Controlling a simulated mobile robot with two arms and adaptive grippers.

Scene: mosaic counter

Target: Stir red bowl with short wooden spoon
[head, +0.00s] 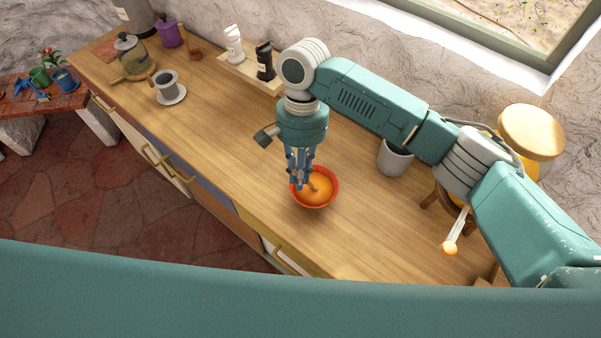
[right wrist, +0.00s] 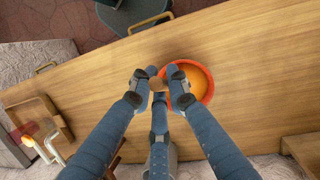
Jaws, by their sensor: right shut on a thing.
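The red bowl (head: 335,194) stands on the wooden counter and holds an orange liquid. It also shows in the right wrist view (right wrist: 207,74), just right of my fingertips. My right gripper (head: 301,184) points down at the bowl's left side. In the right wrist view its fingers (right wrist: 157,82) are shut around the short wooden spoon (right wrist: 156,85), of which only a small brown end shows there. A small brown part, likely of the spoon, shows in the liquid in the head view. The fingers hide the rest. My left gripper is not in view.
A grey cup (head: 394,160) stands right of the bowl, partly behind my arm. White and black mills (head: 265,60) stand on a board at the back. A cup on a saucer (head: 170,88) and a glass pot (head: 130,55) are far left. Counter left of the bowl is clear.

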